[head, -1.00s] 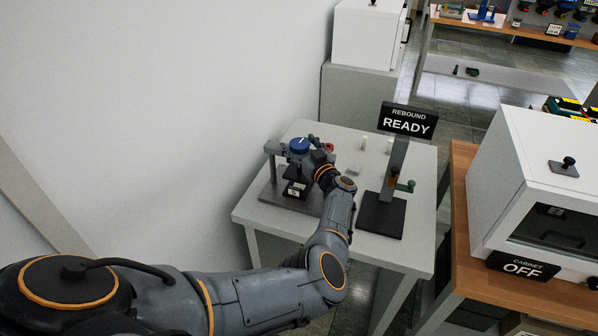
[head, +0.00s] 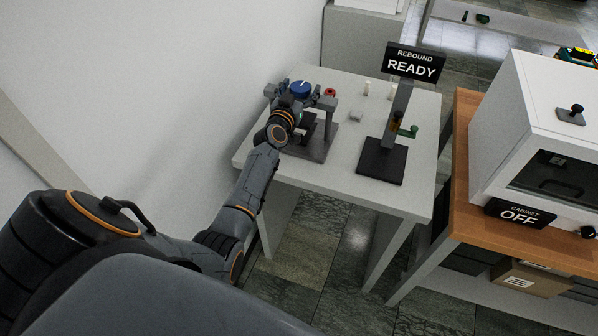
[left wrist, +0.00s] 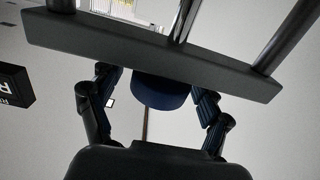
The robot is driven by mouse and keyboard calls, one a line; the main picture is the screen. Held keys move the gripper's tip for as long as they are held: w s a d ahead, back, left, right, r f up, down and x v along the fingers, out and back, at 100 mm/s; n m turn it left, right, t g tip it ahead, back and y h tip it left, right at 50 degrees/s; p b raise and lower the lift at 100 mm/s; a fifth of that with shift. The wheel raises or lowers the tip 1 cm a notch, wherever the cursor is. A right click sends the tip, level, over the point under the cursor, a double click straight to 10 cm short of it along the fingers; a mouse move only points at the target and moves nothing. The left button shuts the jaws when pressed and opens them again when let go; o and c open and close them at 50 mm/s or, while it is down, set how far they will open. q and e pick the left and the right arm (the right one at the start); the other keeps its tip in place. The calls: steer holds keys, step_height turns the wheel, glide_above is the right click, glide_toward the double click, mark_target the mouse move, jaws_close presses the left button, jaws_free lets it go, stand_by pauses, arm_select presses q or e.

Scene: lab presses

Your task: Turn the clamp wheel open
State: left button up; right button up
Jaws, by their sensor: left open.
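The blue clamp wheel (head: 300,87) sits on top of a small grey press (head: 329,104) on the white table. My left gripper (head: 303,99) is at the wheel's near side, with its fingers spread. In the left wrist view, the blue wheel (left wrist: 160,92) lies between the two open fingers, one on each side, with gaps showing. The press's dark crossbar (left wrist: 150,50) crosses in front of the camera there. My arm hides part of the press in the head view. My right gripper is not in view.
A stand with a "REBOUND READY" sign (head: 413,63) and a green knob (head: 411,131) is right of the press. A white cabinet (head: 520,110) stands on the wooden table at right. A wall is at left.

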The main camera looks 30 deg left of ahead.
arm_select(q)
steer(key=m+h+b, duration=0.1)
steer(key=h+b, duration=0.1)
steer(key=m+h+b, duration=0.2)
steer(key=h+b, duration=0.1)
steer(key=m+h+b, duration=0.1)
steer(key=h+b, duration=0.1)
steer(key=shift+s+a+f+m+h+b, duration=0.1)
steer(key=shift+s+f+m+h+b, duration=0.05)
steer(key=shift+f+m+h+b, duration=0.2)
steer(key=s+a+b, duration=0.2)
steer(key=s+b, duration=0.2)
steer(key=s, duration=0.9)
steer(key=s+d+f+m+g, duration=0.1)
steer(key=s+d+f+g, duration=0.3)
steer(key=d+f, duration=0.4)
steer(key=s+d+f+m+g+h, duration=0.1)
steer(key=s+d+f+g, duration=0.3)
steer(key=s+d+f, duration=0.3)
steer(key=shift+d+f+m+p, duration=0.4)
steer(key=shift+d+f, duration=0.85)
steer(key=shift+d, duration=0.2)
steer(key=shift+w, duration=0.1)
